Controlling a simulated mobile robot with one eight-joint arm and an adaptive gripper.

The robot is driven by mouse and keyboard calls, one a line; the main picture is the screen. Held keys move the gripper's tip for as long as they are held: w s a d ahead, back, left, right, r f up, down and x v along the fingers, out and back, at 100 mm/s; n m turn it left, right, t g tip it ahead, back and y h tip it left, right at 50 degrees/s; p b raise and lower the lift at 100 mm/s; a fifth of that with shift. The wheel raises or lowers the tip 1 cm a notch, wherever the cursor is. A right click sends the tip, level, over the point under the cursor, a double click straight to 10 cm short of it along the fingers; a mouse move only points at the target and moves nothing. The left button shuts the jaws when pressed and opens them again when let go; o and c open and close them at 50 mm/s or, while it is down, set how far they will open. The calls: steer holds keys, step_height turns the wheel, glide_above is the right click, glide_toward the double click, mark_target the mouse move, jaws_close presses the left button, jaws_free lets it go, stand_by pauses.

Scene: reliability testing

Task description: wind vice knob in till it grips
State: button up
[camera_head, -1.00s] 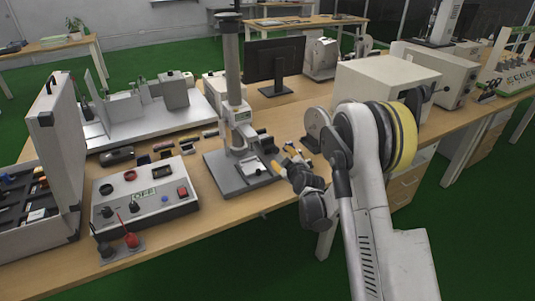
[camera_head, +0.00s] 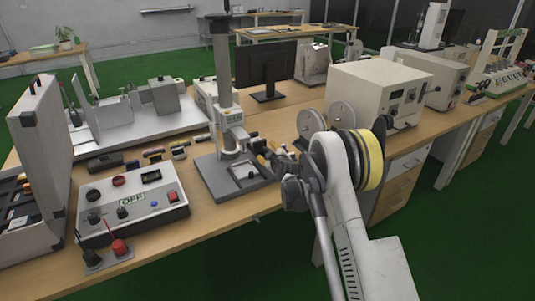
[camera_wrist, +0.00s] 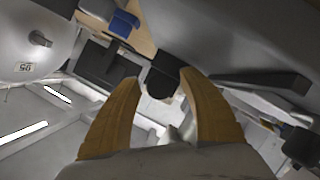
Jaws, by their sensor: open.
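The test stand (camera_head: 222,70) is a tall grey column on a flat grey base, with a small vice fixture (camera_head: 233,143) on it. A dark knob (camera_head: 257,145) sticks out to the right of the fixture. My gripper (camera_head: 268,154), with yellow-orange fingers, is right beside this knob. The vice jaws are not clear in either view.
A control box (camera_head: 133,203) and an open case (camera_head: 38,165) stand left of the stand. A monitor (camera_head: 265,62) is behind it. A beige instrument (camera_head: 378,90) stands to the right. Small parts lie on the bench (camera_head: 225,213).

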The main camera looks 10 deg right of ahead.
jaws_close()
steer(key=shift+m, duration=0.3)
steer(key=m+g+y, duration=0.1)
steer(key=m+y, duration=0.1)
steer(key=m, duration=0.1)
steer(key=m+y, duration=0.2)
steer(key=m, duration=0.1)
steer(key=shift+d+g, duration=0.1)
steer(key=shift+g, duration=0.3)
steer(key=m+y, duration=0.2)
steer(key=m, duration=0.2)
steer(key=m+y, duration=0.2)
steer(key=m, duration=0.1)
steer(key=shift+m, duration=0.4)
stand_by(0.4)
